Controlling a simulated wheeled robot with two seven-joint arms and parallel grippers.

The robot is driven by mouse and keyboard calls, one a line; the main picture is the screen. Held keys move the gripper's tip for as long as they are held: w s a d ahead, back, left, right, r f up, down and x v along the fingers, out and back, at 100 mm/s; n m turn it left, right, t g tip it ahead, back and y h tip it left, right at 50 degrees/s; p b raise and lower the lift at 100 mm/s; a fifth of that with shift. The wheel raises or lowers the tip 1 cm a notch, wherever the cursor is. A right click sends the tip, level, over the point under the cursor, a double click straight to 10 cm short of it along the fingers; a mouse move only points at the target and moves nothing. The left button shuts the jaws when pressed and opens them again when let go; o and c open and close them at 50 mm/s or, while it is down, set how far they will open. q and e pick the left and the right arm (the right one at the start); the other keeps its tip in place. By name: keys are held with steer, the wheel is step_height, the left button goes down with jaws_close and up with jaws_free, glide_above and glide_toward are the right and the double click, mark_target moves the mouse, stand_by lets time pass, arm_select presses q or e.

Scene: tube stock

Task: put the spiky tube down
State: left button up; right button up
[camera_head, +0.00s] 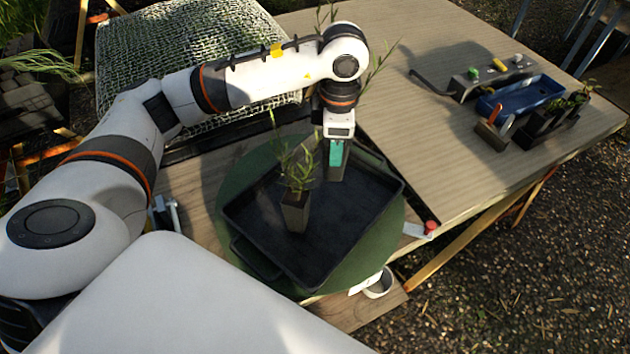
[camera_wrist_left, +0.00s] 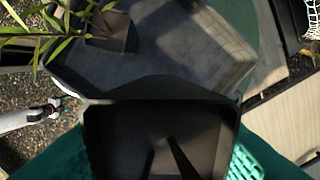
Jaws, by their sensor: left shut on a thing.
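My left gripper (camera_head: 336,152) points down with its teal fingers shut on a dark square tube (camera_head: 337,172). The tube is upright over the far part of the black tray (camera_head: 262,262); I cannot tell whether its base touches the floor. In the left wrist view the held tube (camera_wrist_left: 160,135) fills the lower middle between the teal fingers. Thin leafy stems show behind my wrist in the head view, probably from this tube. Another dark tube with a narrow-leaved plant (camera_head: 295,212) stands in the tray, nearer and to the left.
The tray lies on a round green turntable (camera_head: 391,222). A red-knobbed lever (camera_head: 430,227) is at its right edge. A blue tray (camera_head: 520,97) and a black rack with plants (camera_head: 550,125) stand far right. The wooden tabletop (camera_head: 430,140) between is clear. Netting (camera_head: 190,60) is behind my arm.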

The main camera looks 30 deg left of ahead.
arm_select(q)
steer(key=n, duration=0.1)
steer(key=w+n+b, duration=0.1)
steer(key=n, duration=0.1)
steer(key=a+f+n, duration=0.1)
steer(key=n, duration=0.1)
steer(key=shift+w, duration=0.3)
steer(key=f+n, duration=0.1)
steer(key=f, duration=0.2)
steer(key=f+n, duration=0.2)
steer(key=f, duration=0.1)
steer(key=w+f+n, duration=0.1)
steer(key=f+n, duration=0.1)
steer(key=f, duration=0.2)
steer(key=shift+a, duration=0.4)
steer(key=shift+w+f, duration=0.1)
steer(key=shift+f, duration=0.2)
steer(key=o, duration=1.1)
arm_select(e)
steer(key=shift+s+d+f, duration=0.1)
steer(key=shift+d+f, duration=0.05)
steer(key=shift+f, duration=0.3)
steer(key=shift+s+d+f, duration=0.1)
steer(key=shift+d+f, duration=0.05)
steer(key=shift+f, duration=0.3)
